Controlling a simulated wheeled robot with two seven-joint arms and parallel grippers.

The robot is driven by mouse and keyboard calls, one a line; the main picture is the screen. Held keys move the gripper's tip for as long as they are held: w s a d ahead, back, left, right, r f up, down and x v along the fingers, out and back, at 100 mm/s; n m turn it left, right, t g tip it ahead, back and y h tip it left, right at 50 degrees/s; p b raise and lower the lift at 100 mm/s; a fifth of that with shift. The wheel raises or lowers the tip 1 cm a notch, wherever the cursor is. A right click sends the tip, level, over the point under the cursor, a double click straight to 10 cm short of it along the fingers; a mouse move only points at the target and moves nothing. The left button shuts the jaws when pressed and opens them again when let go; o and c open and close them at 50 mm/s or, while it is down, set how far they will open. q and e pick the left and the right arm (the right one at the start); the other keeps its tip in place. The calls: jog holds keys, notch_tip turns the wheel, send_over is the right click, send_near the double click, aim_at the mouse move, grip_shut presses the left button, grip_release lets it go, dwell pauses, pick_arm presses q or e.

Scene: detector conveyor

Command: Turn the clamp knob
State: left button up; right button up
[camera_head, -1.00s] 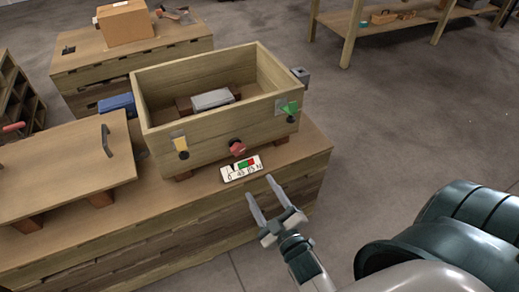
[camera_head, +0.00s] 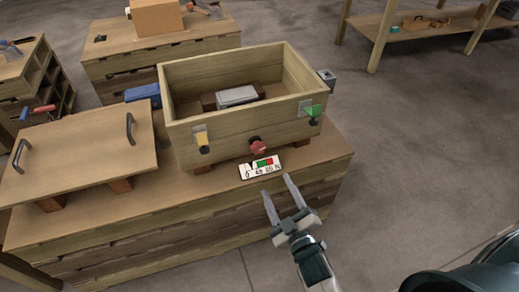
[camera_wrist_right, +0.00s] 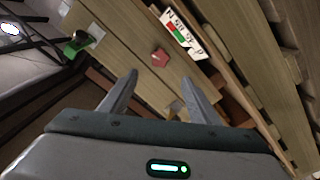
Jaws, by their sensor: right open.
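Three knobs sit on the front wall of an open wooden box: a red one (camera_head: 258,146) in the middle, a black one under a yellow plate (camera_head: 201,134) at left, and a green one (camera_head: 314,111) at right. I cannot tell which is the clamp knob. The red knob (camera_wrist_right: 160,58) and green knob (camera_wrist_right: 77,43) show in the wrist view. A white scale plate (camera_head: 262,168) with red and green marks lies below the red knob. My right gripper (camera_head: 278,186) is open and empty in front of the plate, apart from the knobs. My left gripper is out of view.
The box (camera_head: 225,128) stands on a wooden bench (camera_head: 220,190) and holds a grey block (camera_head: 238,95). A wooden lid with two handles (camera_head: 75,155) lies at left. A blue object (camera_head: 143,94) is behind it. Floor at right is clear.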

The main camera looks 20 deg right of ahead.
aim_at(259, 150)
jog(key=w, duration=1.6)
jog(key=shift+w+a, duration=0.3)
jog(key=shift+w, duration=0.1)
jog(key=c, duration=1.1)
